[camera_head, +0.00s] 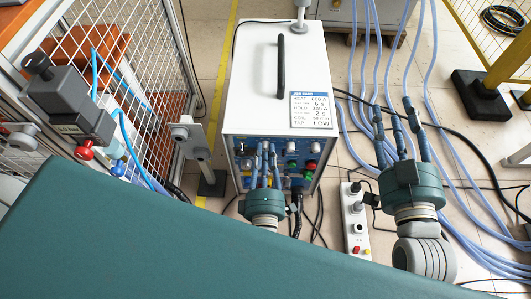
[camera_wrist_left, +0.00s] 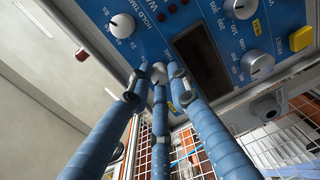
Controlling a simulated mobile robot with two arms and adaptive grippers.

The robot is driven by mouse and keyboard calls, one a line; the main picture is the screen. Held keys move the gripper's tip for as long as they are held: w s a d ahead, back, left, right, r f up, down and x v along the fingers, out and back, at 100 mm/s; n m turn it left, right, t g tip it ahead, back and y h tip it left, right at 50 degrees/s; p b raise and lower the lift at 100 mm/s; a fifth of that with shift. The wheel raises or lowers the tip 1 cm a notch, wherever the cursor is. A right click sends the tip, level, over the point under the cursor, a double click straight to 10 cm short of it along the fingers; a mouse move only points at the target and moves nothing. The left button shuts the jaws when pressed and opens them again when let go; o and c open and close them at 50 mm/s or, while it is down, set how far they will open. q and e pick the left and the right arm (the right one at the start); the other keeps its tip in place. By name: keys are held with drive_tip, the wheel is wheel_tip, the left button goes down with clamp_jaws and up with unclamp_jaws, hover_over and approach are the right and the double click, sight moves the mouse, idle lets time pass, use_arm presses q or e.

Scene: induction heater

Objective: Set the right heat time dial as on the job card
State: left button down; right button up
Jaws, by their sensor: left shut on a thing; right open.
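The blue heater panel (camera_head: 243,151) is on the front of the white heater cabinet (camera_head: 257,80). The job card (camera_head: 311,109) on top shows heat with 6 s, hold with 2 s and tap LOW; smaller print is blurred. My left gripper (camera_head: 264,149) is at the panel, its three fingers closed around a small grey dial (camera_wrist_left: 158,73) in the left wrist view. The fingers hide that dial's scale and label. A separate numbered dial (camera_wrist_left: 121,26) and a dial with a larger scale (camera_wrist_left: 258,65) are free. My right gripper (camera_head: 401,121) is open and empty, right of the cabinet.
A dark display (camera_wrist_left: 201,54) and a yellow button (camera_wrist_left: 300,39) are near the held dial. A white power strip (camera_head: 355,222) stands on the floor between my grippers. Blue hoses (camera_head: 372,50) and black cables run along the right. A mesh fence (camera_head: 135,60) stands at left.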

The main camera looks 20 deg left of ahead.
use_arm(q)
drive_tip(key=shift+a+f, duration=0.1)
drive_tip(key=shift+a, duration=0.2)
use_arm(e)
drive_tip(key=shift+f, duration=0.1)
use_arm(q)
drive_tip(key=c, duration=1.6)
unclamp_jaws()
drive_tip(key=shift+s, duration=0.1)
drive_tip(key=shift+c, duration=0.2)
use_arm(e)
drive_tip(key=shift+s+f, duration=0.1)
drive_tip(key=shift+f, duration=0.1)
use_arm(q)
drive_tip(key=shift+d, duration=0.15)
drive_tip(key=shift+s+d, duration=0.15)
drive_tip(key=shift+s, duration=0.25)
drive_tip(key=v, duration=1.1)
use_arm(e)
drive_tip(key=shift+r, duration=0.1)
